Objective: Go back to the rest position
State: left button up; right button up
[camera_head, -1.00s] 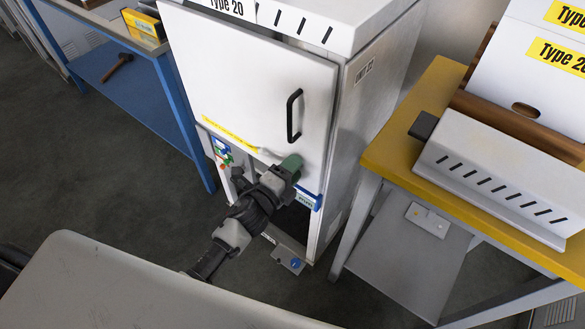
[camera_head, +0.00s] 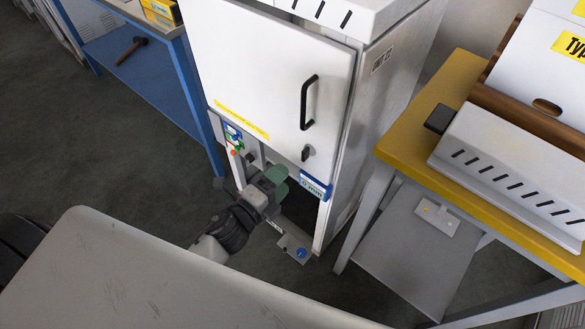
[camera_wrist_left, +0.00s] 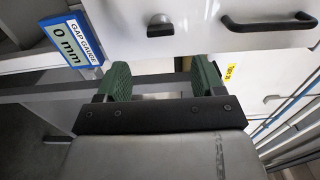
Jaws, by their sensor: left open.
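My left gripper (camera_head: 275,180) is low in front of the white cabinet (camera_head: 260,70), below its door. In the left wrist view my left gripper (camera_wrist_left: 160,80) has its two green fingers spread apart with nothing between them. The door's black handle (camera_head: 308,103) and the small dark latch (camera_head: 306,153) under it are clear of the fingers. The latch (camera_wrist_left: 160,22) and handle (camera_wrist_left: 268,22) also show beyond the fingers in the wrist view. The door looks closed or nearly so; I cannot tell which. My right gripper is not in view.
A blue gap gauge tag (camera_head: 314,187) sits at the door's lower corner, reading 0 mm in the wrist view (camera_wrist_left: 68,55). A yellow-topped table (camera_head: 400,150) stands right, a blue bench (camera_head: 150,85) with a hammer (camera_head: 131,50) left. A plate with a blue knob (camera_head: 295,247) lies low.

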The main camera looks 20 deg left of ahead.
pick_arm(q)
jog(key=shift+v, duration=0.85)
jog(key=s+a+f+n+g+y, duration=0.1)
jog(key=s+f+n+g+y, duration=0.2)
jog(key=f, duration=0.5)
jog(key=s+a+f+n+g+p, duration=0.1)
jog(key=s+a+f+n+g, duration=0.2)
jog(key=f, duration=0.6)
jog(key=s+f+n+g+y, duration=0.1)
jog(key=s+f+n+y, duration=0.15)
jog(key=f+n, duration=0.4)
jog(key=s+f+n+g, duration=0.2)
jog(key=s+f, duration=0.3)
jog(key=s, duration=0.3)
jog(key=s+a+f+n+g, duration=0.1)
jog(key=s+f+n+g, duration=0.2)
jog(key=s+f, duration=0.3)
jog(key=s+f+n+g+p, duration=0.1)
jog(key=s+f+g, duration=0.3)
jog(key=s, duration=0.7)
jog(key=shift+s+a+f+n+y, duration=0.2)
jog(key=shift+f+n+y, duration=0.15)
jog(key=shift+f+n, duration=0.4)
jog(key=shift+f, duration=0.1)
